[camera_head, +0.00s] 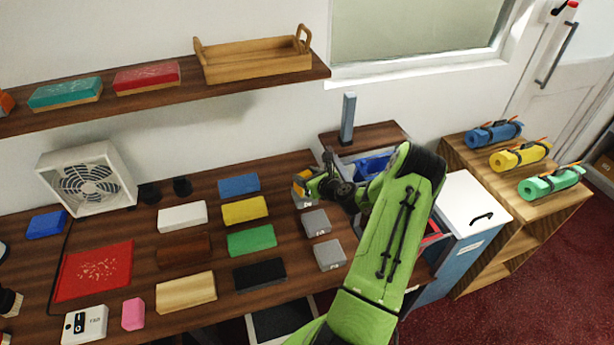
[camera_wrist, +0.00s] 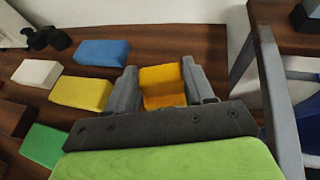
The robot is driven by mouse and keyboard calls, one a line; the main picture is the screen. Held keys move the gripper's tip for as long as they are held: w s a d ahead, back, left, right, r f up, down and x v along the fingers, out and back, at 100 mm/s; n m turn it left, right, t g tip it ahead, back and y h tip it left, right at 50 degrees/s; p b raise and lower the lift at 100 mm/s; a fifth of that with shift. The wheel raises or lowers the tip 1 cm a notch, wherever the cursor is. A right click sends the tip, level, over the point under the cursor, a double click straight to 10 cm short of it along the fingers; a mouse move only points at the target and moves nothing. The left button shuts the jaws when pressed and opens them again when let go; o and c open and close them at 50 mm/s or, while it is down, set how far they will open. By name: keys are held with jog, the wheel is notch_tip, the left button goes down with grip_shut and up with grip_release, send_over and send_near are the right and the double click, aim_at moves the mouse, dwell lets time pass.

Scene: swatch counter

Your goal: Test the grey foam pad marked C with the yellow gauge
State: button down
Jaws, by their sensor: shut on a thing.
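My gripper (camera_head: 309,183) is at the right end of the dark wooden counter, shut on a yellow-orange block, the yellow gauge (camera_wrist: 162,84). The gauge also shows as a small yellow patch in the head view (camera_head: 300,188). I cannot tell whether it touches what is below. Two grey foam pads lie clear in the head view, a middle one (camera_head: 316,222) and a near one (camera_head: 329,254). A further grey piece (camera_head: 305,203) shows partly under my gripper. Letters on the pads are too small to read, so I cannot tell which is C.
Blue (camera_head: 239,186), yellow (camera_head: 245,210), green (camera_head: 251,240) and black (camera_head: 259,274) blocks lie left of the pads. A grey-blue post (camera_head: 348,118) stands on a side table behind my gripper. A wooden shelf (camera_head: 150,98) hangs above.

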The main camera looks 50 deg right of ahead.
dwell(0.4)
notch_tip(320, 180, up, 7)
jog(key=p, duration=0.6)
dwell(0.3)
dwell(0.5)
